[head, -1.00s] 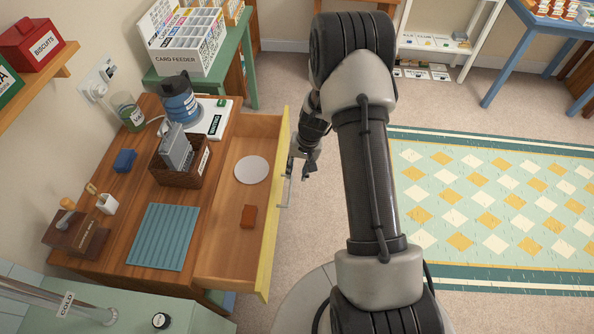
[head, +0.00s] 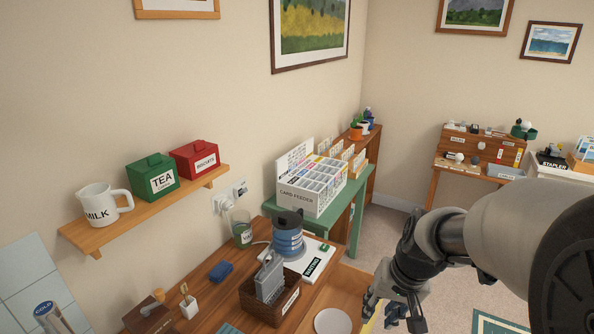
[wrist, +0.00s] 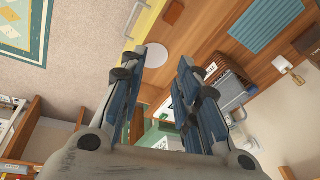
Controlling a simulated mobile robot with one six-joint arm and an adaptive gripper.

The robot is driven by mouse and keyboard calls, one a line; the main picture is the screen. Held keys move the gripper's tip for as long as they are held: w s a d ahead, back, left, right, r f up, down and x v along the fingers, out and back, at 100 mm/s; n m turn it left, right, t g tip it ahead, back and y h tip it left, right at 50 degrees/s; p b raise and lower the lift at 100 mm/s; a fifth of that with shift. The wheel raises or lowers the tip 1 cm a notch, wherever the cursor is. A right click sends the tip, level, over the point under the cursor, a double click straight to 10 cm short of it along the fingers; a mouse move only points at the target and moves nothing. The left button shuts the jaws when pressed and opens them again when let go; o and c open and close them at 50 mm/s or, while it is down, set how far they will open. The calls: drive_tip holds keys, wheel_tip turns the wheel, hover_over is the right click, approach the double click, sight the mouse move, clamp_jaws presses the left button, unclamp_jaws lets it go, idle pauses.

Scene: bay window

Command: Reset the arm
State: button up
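My gripper (head: 392,312) is at the lower right of the head view, beside the front of the open drawer (head: 348,288). My arm reaches in from the right edge. In the wrist view my gripper (wrist: 166,62) has its two blue-grey fingers apart with nothing between them. Beyond the fingertips the wrist view shows the drawer's yellow front (wrist: 146,18) and a white round disc (wrist: 156,54). The same disc (head: 333,322) shows inside the drawer in the head view. Much of the drawer is cut off by the head view's lower edge.
The wooden desk (head: 222,296) holds a dark basket (head: 262,304), a blue kettle-like appliance (head: 289,238) and a green-tinted jar (head: 242,230). A wall shelf (head: 150,212) is above it. A green table (head: 340,208) bears a card feeder (head: 312,190). Open carpet (head: 400,225) lies beyond my gripper.

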drive_tip(key=s+a+r+n, duration=0.1)
drive_tip(key=s+r, duration=0.2)
drive_tip(key=s, duration=0.3)
drive_tip(key=s+a+r+t, duration=0.1)
drive_tip(key=s+r, duration=0.2)
drive_tip(key=s, duration=0.4)
drive_tip(key=s+a+r+n+t+h, duration=0.1)
drive_tip(key=s+r, duration=0.2)
drive_tip(key=s, duration=0.4)
drive_tip(key=shift+r+n, duration=0.3)
drive_tip(key=shift+r, duration=0.05)
